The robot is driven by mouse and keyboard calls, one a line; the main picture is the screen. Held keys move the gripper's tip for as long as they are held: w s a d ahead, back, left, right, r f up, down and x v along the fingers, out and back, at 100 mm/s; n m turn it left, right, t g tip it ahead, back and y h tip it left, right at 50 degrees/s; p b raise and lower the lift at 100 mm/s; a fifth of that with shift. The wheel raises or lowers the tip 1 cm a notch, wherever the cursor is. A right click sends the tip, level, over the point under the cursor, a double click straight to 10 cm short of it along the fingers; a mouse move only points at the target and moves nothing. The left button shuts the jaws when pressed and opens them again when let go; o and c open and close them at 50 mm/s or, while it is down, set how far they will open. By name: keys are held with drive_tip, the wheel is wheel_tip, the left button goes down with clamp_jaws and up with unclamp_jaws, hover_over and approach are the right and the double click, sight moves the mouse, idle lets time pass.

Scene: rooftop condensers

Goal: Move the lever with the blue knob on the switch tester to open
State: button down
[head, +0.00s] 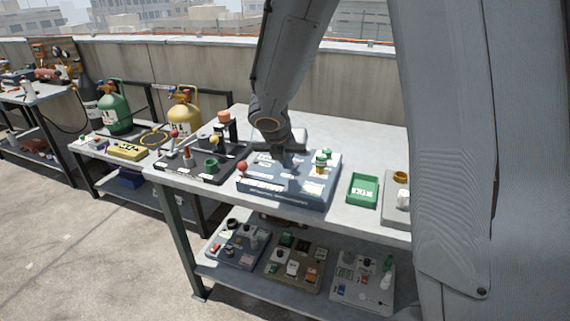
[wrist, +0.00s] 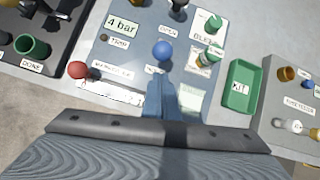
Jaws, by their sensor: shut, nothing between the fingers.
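The blue-grey box (head: 318,193) on the bench bears the blue knob (wrist: 162,50), which shows in the wrist view near the box's middle. A small label (wrist: 168,30), apparently "OPEN", lies just beyond the knob, and another small label (wrist: 152,69) lies on the near side. The knob is hidden behind my arm in the head view. My gripper (wrist: 160,82) is shut and empty, its tips just on the near side of the knob in the picture. I cannot tell whether they touch it. My gripper also shows over the box in the head view (head: 288,163).
A red knob (wrist: 77,69) stands at the box's left, and green-capped parts (wrist: 209,22) at its right. A green tray (wrist: 242,86) and another panel (wrist: 290,103) lie to the right. A dark tray (head: 207,176) with fittings stands left.

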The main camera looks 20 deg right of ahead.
drive_tip(key=shift+w+d+r, duration=0.15)
drive_tip(key=shift+w+d, duration=0.05)
drive_tip(key=shift+w, duration=0.4)
drive_tip(key=shift+r, duration=0.1)
